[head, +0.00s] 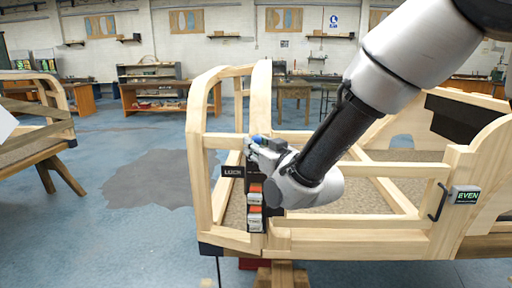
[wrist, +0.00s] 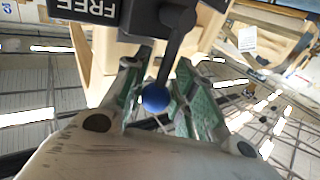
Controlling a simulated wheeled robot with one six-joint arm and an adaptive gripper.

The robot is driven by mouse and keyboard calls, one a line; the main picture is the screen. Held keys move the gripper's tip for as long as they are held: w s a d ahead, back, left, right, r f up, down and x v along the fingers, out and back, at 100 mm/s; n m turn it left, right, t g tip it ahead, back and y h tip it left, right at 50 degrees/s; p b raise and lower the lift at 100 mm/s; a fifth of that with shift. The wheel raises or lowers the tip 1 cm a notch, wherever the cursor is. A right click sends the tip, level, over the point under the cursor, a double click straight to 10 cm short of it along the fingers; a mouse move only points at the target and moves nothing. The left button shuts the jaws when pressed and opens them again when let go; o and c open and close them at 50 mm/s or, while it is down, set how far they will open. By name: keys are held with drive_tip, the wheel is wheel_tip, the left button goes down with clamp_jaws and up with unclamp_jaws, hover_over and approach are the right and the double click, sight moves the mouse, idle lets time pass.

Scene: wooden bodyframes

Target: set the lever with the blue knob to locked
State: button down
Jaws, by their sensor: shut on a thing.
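The blue knob (wrist: 155,97) is at the end of a dark lever (wrist: 171,55) in the wrist view. The lever comes out of a dark housing with a white FREE label (wrist: 84,10), seen upside down. My gripper (wrist: 158,78) has its green-padded fingers on both sides of the lever and knob, shut on them. In the head view my gripper (head: 262,150) is at the front left post of the wooden frame, with a bit of the blue knob (head: 257,138) showing. A small dark label plate (head: 233,171) sits left of the post; its word is hard to read.
Orange-and-white parts (head: 255,205) are stacked on the post below my gripper. Another frame (head: 45,110) stands at left. The floor (head: 120,225) between is clear.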

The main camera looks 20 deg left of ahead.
drive_tip(key=shift+s+a+n+g+h, duration=0.1)
drive_tip(key=shift+a+n+g+h, duration=0.3)
drive_tip(key=shift+n, duration=0.3)
drive_tip(key=shift+a+f+n+h, duration=0.1)
drive_tip(key=shift+a+n+h, duration=0.25)
drive_tip(key=shift+n, duration=0.15)
drive_tip(key=c, duration=1.2)
unclamp_jaws()
drive_tip(key=shift+s, duration=0.1)
drive_tip(key=v, duration=1.2)
